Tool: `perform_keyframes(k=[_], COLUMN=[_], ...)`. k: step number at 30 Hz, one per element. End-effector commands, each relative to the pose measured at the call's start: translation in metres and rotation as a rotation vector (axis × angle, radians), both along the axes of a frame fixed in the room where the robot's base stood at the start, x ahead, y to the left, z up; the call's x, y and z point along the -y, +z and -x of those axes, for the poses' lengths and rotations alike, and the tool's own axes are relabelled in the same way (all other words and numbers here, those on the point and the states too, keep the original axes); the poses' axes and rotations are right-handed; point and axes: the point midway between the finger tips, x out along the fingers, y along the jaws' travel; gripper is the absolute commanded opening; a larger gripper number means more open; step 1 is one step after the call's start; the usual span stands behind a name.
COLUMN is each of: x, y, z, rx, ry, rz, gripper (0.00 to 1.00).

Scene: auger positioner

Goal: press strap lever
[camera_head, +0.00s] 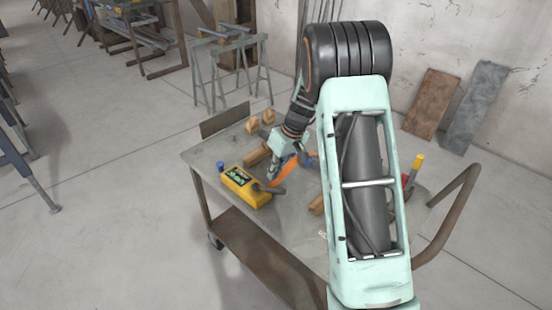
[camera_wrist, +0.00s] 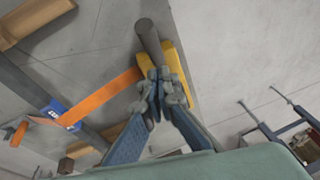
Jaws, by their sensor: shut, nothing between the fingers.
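A yellow box-like device (camera_head: 245,187) with a dark panel and green marks sits on the cart top. A dark round bar (camera_head: 272,188), perhaps the lever, sticks out from its side; the bar shows in the wrist view (camera_wrist: 149,40) next to the device's yellow body (camera_wrist: 178,68). An orange strap (camera_wrist: 103,96) runs from near the device to a blue piece (camera_wrist: 57,112). My gripper (camera_head: 272,174) is low over the cart beside the device. In the wrist view its shut, empty fingertips (camera_wrist: 160,76) overlap the yellow body; I cannot tell whether they touch it.
A yellow-topped tool (camera_head: 416,168) stands right of my arm.

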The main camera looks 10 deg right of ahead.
Motion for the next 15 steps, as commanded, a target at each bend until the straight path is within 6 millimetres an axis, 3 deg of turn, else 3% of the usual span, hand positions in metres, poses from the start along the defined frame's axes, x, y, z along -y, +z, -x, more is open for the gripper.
perform_keyframes(k=[6,15], x=[0.003,0.003], y=[-0.016,-0.018], z=[0.010,0.012], rx=[0.001,0.002], ry=[0.000,0.001], rz=[0.000,0.001], gripper=[0.00,0.00])
